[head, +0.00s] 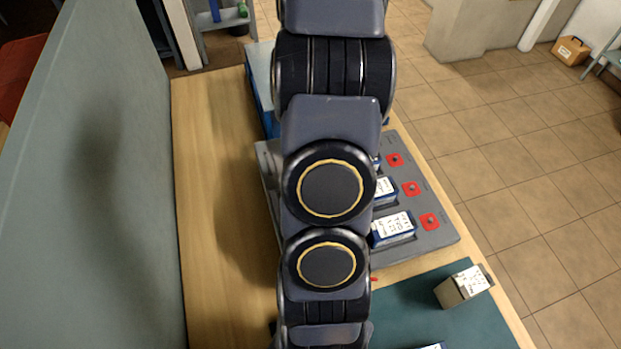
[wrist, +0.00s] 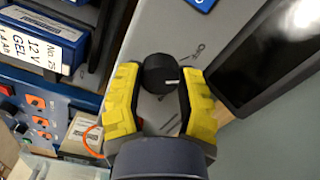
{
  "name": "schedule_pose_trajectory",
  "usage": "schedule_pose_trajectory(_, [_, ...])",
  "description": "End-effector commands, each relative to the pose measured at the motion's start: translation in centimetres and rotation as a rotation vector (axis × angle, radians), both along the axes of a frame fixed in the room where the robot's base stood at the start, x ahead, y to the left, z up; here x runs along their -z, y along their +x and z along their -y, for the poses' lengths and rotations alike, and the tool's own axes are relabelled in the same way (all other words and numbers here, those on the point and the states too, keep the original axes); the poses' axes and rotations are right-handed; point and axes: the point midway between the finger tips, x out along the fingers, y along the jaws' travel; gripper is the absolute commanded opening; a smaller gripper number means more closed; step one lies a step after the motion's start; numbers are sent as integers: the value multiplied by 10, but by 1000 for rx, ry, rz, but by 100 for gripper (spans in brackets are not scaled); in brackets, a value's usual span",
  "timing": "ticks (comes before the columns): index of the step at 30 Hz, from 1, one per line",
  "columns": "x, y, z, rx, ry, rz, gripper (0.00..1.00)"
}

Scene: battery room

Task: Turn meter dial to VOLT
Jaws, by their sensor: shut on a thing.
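In the wrist view, the meter dial (wrist: 159,73) is a round black knob with a short white pointer line on its right side. It sits on a grey meter face (wrist: 204,40). My gripper (wrist: 160,76) has yellow-padded fingers on either side of the dial, closed against it. In the head view my arm hides the dial, the meter and the gripper.
A blue-and-white battery labelled 12 V GEL (wrist: 38,45) stands on the left of the wrist view, and a dark screen (wrist: 262,50) on the right. In the head view, a grey tray (head: 440,236) holds several batteries, and a small box (head: 461,289) stands on a green mat (head: 400,310).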

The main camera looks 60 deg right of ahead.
Motion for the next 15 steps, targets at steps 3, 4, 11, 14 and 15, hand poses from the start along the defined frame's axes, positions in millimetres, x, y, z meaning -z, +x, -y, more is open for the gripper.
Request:
schedule_pose_trajectory(3, [0, 0, 0, 112, 0, 1, 5])
schedule_pose_trajectory(4, [0, 0, 0, 139, 0, 1, 5])
schedule_pose_trajectory(11, [1, 0, 0, 328, -1, 1, 5])
schedule_pose_trajectory(14, [1, 0, 0, 396, -1, 1, 5])
schedule_pose_trajectory(15, [1, 0, 0, 418, -1, 1, 5])
